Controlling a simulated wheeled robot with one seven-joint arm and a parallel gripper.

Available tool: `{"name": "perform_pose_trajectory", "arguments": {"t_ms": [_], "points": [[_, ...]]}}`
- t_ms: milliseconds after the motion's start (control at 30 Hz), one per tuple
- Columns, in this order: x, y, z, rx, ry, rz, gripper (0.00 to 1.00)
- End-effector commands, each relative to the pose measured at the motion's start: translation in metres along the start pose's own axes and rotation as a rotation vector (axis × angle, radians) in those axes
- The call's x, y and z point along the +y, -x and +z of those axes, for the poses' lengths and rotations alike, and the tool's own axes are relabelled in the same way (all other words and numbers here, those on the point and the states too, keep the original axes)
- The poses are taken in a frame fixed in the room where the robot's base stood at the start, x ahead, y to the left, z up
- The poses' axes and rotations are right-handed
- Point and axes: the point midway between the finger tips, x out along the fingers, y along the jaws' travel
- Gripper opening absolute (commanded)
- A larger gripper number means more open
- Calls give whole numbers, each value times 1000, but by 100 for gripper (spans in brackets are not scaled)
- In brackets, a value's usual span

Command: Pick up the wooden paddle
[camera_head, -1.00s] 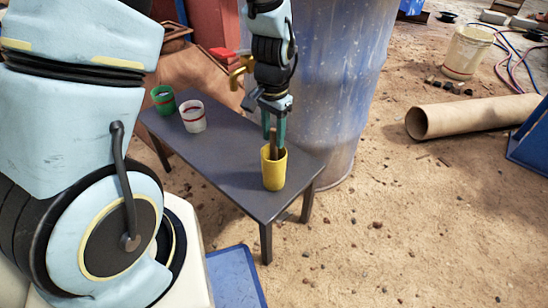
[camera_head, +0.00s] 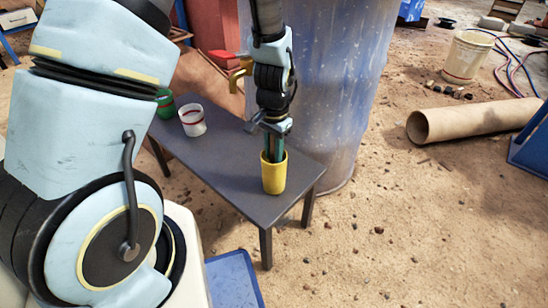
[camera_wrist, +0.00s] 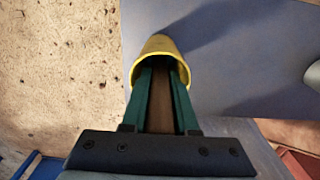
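The wooden paddle (camera_wrist: 163,102) is a brown strip standing in the yellow cup (camera_head: 274,178); in the head view my gripper hides it. The yellow cup's rim also shows in the wrist view (camera_wrist: 160,44). My gripper (camera_head: 273,153) points down with its green fingertips inside the cup's mouth. In the wrist view my gripper (camera_wrist: 162,76) has one finger on each side of the paddle. The fingers are parted, and I see no clear grip on the paddle. The paddle's lower end is hidden in the cup.
The cup stands near the right end of a narrow dark table (camera_head: 225,176). A white cup (camera_head: 192,120) and a green cup (camera_head: 165,103) stand at its far left. A large blue-grey drum (camera_head: 330,90) rises close behind the table. Sandy ground lies to the right.

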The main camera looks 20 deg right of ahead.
Motion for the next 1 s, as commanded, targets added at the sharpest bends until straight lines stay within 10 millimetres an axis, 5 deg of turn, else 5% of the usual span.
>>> {"name": "perform_pose_trajectory", "arguments": {"t_ms": [167, 667, 1000], "points": [[0, 0, 0, 0, 0, 0, 0], [0, 3, 0, 1, 0, 0, 0], [0, 61, -1, 5, 1, -1, 0]]}}
